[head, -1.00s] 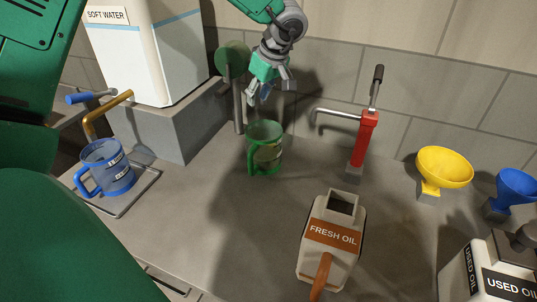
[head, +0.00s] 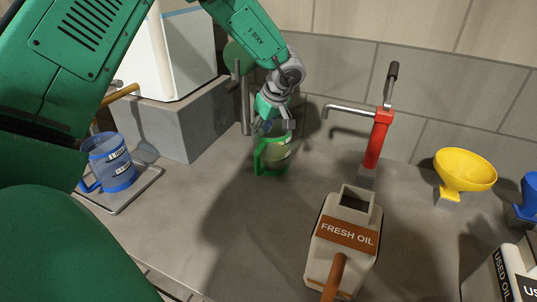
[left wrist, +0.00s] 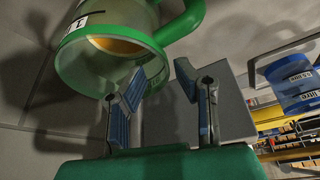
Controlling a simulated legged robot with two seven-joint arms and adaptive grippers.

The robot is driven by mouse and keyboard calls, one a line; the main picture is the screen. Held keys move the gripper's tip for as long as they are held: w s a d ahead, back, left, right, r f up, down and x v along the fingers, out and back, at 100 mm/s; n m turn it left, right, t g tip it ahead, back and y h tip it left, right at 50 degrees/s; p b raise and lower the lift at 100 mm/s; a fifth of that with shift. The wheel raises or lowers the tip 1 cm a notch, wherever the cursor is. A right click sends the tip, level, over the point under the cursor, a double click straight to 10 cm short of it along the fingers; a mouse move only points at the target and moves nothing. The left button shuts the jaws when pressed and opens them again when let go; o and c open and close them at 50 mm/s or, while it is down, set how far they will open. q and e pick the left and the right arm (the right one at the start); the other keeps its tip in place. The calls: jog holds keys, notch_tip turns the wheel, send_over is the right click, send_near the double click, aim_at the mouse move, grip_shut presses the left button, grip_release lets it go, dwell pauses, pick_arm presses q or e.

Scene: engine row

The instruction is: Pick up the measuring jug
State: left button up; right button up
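A clear measuring jug with a green rim and handle (head: 276,158) stands upright on the grey worktop, with something yellowish inside. My left gripper (head: 276,125) is just above its rim, pointing down. In the left wrist view the green jug (left wrist: 100,62) fills the upper left, its rim and handle close to the fingers. The left gripper's fingers (left wrist: 172,68) are apart with nothing between them; one overlaps the rim, and I cannot tell if it touches. A blue measuring jug (head: 112,165) stands on a tray at the left; it also shows in the wrist view (left wrist: 296,80). My right gripper is out of view.
A red hand pump (head: 375,140) stands right of the green jug. A FRESH OIL can (head: 345,245) is in front. A yellow funnel (head: 465,170) and a USED OIL can (head: 512,270) are at the right. A grey block (head: 165,128) with a white container is behind left.

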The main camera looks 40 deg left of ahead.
aim_at(259, 142)
pick_arm(q)
jog(key=x, duration=0.5)
jog(key=shift+s+d+f, duration=0.1)
jog(key=shift+d+f, duration=0.2)
jog(key=shift+f, duration=0.05)
jog(key=shift+a+f, duration=0.2)
jog(key=shift+a, duration=0.2)
jog(key=shift+s, duration=0.1)
grip_shut()
jog(key=shift+d+r, duration=0.25)
jog(key=shift+d, duration=0.2)
